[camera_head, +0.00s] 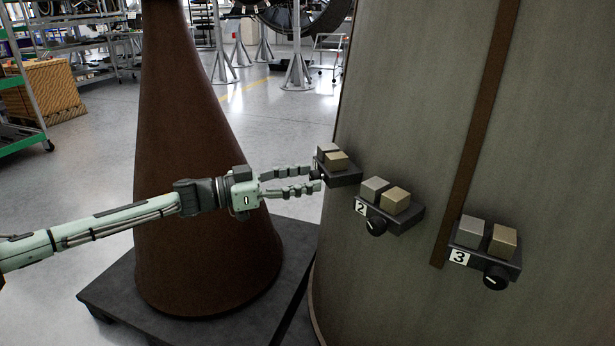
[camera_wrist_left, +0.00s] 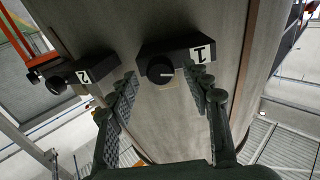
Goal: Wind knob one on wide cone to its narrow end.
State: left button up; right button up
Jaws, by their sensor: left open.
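The wide cone (camera_head: 420,120) is the large grey-green body on the right, bearing three dark boxes. Knob one (camera_wrist_left: 160,69) is a round black knob on the box labelled 1 (camera_wrist_left: 185,52); its white pointer line points right in the left wrist view, toward the label. That box (camera_head: 342,176) also shows in the head view, with its knob mostly hidden by my fingers. My left gripper (camera_head: 314,178) is open at this box. In the left wrist view its fingers stand on either side of knob one, with gaps visible between them and the knob. My right gripper is not in view.
Box 2 (camera_head: 402,216) and box 3 (camera_head: 486,250) carry knobs and pale blocks. A narrow brown cone (camera_head: 205,190) stands on a dark platform (camera_head: 130,300) behind my left arm. A wooden crate (camera_head: 45,92) and racks are at the far left. Open floor lies between.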

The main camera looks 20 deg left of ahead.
pick_arm(q)
jog(key=shift+w+d, duration=0.4)
jog(key=shift+d, duration=0.05)
grip_shut()
